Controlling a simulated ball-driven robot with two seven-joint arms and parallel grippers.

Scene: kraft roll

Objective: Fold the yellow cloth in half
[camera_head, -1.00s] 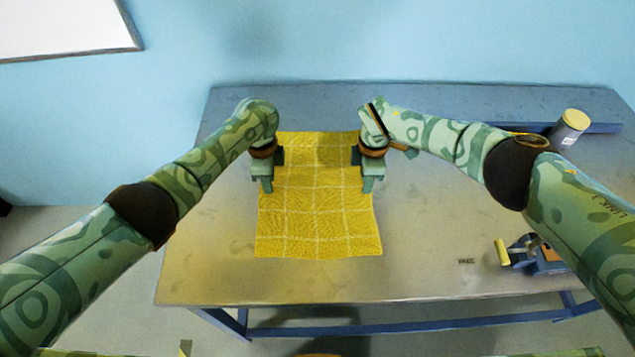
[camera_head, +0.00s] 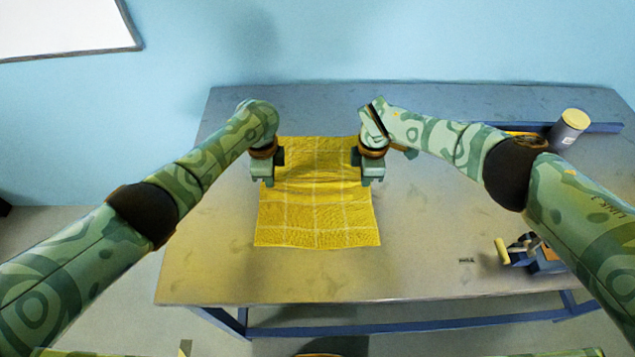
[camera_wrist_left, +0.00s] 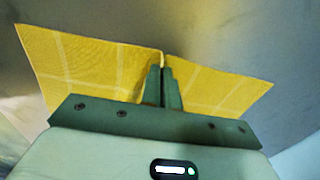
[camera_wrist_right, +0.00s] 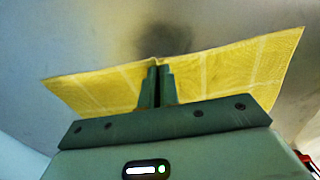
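The yellow cloth (camera_head: 315,222) has a pale grid pattern and is on the table, its near part fairly smooth. A crosswise crease or ridge runs between my grippers. My left gripper (camera_head: 265,183) is at the cloth's left side and my right gripper (camera_head: 371,183) at its right side, at about the same distance from me. In the left wrist view my fingers (camera_wrist_left: 162,85) are shut with cloth pinched between them. In the right wrist view my fingers (camera_wrist_right: 156,85) are likewise shut on cloth. The cloth slopes away on both sides of each pair of fingers.
The grey metal table (camera_head: 210,260) has free room left and right of the cloth.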

